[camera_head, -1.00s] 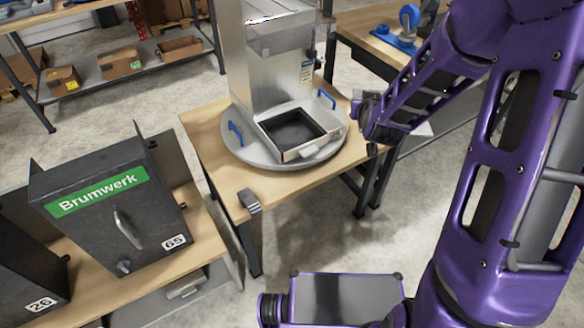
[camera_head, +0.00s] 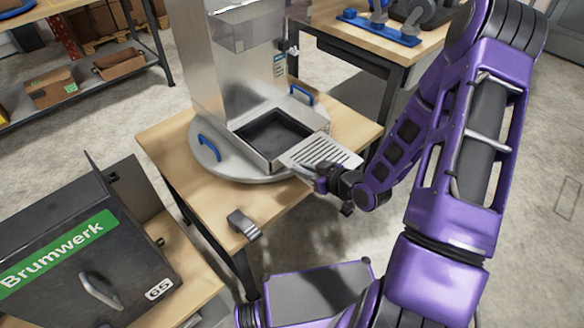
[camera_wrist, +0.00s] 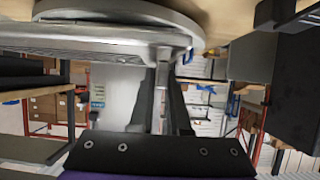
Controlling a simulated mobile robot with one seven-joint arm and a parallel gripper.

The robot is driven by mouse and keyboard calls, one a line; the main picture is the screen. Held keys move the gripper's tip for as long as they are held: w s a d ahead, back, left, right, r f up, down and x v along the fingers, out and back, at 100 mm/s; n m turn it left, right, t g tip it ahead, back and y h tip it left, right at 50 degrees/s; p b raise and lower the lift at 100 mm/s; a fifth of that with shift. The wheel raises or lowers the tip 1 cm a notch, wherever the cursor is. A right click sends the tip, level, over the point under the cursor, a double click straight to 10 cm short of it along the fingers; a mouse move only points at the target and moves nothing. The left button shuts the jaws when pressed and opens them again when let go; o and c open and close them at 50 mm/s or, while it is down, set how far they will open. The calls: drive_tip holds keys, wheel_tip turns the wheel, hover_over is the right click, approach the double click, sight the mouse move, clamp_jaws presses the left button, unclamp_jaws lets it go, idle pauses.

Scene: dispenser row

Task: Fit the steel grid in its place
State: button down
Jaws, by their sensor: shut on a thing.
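The steel grid (camera_head: 325,151) is a flat slotted plate, held out over the front right edge of the round base of the dispenser (camera_head: 220,75). My gripper (camera_head: 322,178) is shut on the grid's near edge. The open, dark-floored tray (camera_head: 272,136) of the dispenser lies just left of and behind the grid, with no grid in it. The grid's far left corner overlaps the tray's front rim in the head view; whether they touch cannot be told. In the wrist view the dark fingers (camera_wrist: 162,100) close on a pale narrow part, and a grey ribbed edge shows above left.
The round base (camera_head: 215,168) carries blue handles (camera_head: 209,146) and stands on a wooden table (camera_head: 160,140). A grey clamp-like block (camera_head: 243,224) sits at the table's front edge. A dark Brumwerk box (camera_head: 80,250) stands at lower left. Another workbench (camera_head: 350,45) is behind.

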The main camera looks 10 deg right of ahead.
drive_tip(key=shift+w+a+f, duration=0.15)
drive_tip(key=shift+w+a, duration=0.05)
drive_tip(key=shift+a, duration=0.15)
drive_tip(key=shift+w+a, duration=1.7)
drive_tip(key=shift+w, duration=0.85)
drive_tip(key=shift+w+a, duration=1.75)
drive_tip(key=shift+w, duration=0.75)
drive_tip(key=shift+w+a, duration=1.7)
drive_tip(key=shift+w, duration=0.85)
drive_tip(key=shift+w+a, duration=0.25)
drive_tip(key=shift+w, duration=0.15)
drive_tip(key=shift+b, duration=0.4)
drive_tip(key=shift+f+b, duration=0.7)
drive_tip(key=shift+f, duration=0.1)
drive_tip(key=c, duration=0.8)
unclamp_jaws()
drive_tip(key=p+v, duration=0.2)
drive_tip(key=v, duration=1.5)
drive_tip(key=shift+s+d+r, duration=0.1)
drive_tip(key=shift+d, duration=0.15)
